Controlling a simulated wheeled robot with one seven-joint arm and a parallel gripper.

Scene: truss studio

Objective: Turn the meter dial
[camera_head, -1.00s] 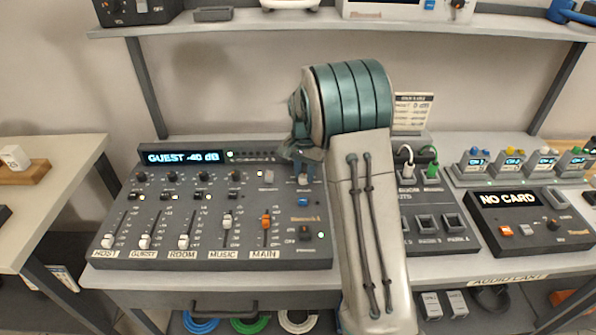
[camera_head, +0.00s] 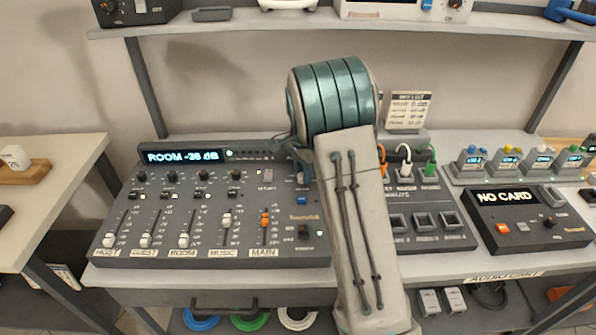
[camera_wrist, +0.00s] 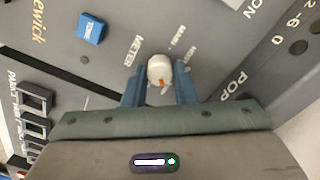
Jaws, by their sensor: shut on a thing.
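The meter dial (camera_wrist: 160,67) is a small white knob with an orange mark, next to the printed word METER in the wrist view. My gripper (camera_wrist: 159,85) has its two blue fingers on either side of the dial and is shut on it. In the head view my arm hides the dial and most of the gripper. The mixer (camera_head: 125,212) carries a display (camera_head: 183,156) that reads ROOM -35 dB.
A blue button (camera_wrist: 91,28) sits near the dial. Right of my arm are a cable panel with plugs (camera_head: 430,168) and a NO CARD box (camera_head: 520,218). Slider faders, including an orange one (camera_head: 265,220), line the mixer's front. A shelf (camera_head: 225,28) runs above.

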